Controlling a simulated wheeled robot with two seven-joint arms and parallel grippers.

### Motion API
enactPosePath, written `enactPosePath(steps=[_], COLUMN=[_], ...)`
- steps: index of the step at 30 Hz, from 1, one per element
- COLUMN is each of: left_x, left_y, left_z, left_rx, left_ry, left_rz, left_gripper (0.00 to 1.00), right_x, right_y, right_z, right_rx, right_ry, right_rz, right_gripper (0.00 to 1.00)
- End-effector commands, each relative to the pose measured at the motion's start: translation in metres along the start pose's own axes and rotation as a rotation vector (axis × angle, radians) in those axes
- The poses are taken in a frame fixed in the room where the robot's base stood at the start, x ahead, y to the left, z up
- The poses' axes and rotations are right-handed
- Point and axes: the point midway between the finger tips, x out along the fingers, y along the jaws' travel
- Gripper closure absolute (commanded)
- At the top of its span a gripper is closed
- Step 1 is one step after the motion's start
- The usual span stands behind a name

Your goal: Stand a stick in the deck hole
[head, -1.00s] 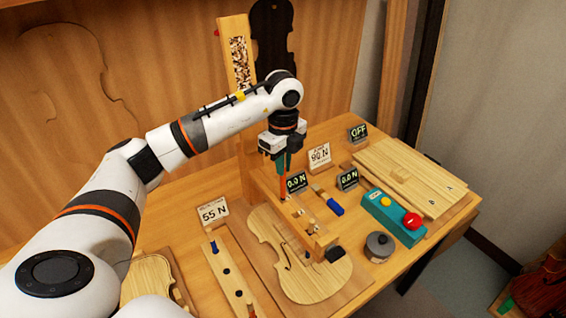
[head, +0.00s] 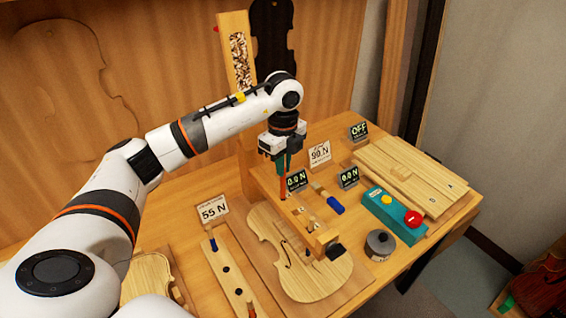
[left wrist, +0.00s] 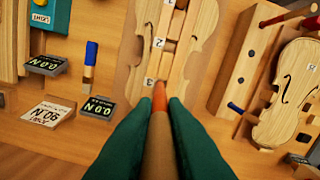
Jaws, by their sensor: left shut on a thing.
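My left gripper (head: 281,163) is shut on a stick (head: 284,188), which points down with its orange-red tip lowest. In the left wrist view the stick (left wrist: 160,130) runs up between the green fingers (left wrist: 160,115). The raised wooden deck (head: 323,238) is a narrow beam over the violin plate, with numbered labels along it. The stick's tip is at the deck's far end, close to the label 3 (left wrist: 150,82). I cannot tell whether the tip is in a hole or just above it. My right gripper is not in view.
A rack (head: 222,262) with blue- and red-ended sticks lies left of the violin plate (head: 300,285).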

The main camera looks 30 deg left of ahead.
Motion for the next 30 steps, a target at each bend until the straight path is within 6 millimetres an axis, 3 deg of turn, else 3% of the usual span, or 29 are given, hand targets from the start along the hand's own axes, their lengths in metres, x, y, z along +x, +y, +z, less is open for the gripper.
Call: enactPosePath(steps=[30], left_x=[0.027], left_y=[0.000], left_z=[0.000], left_rx=[0.000], left_ry=[0.000], left_rz=[0.000], left_gripper=[1.00], right_x=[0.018], right_y=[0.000], right_z=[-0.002], right_rx=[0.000], right_ry=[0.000], right_rz=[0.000], right_gripper=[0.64])
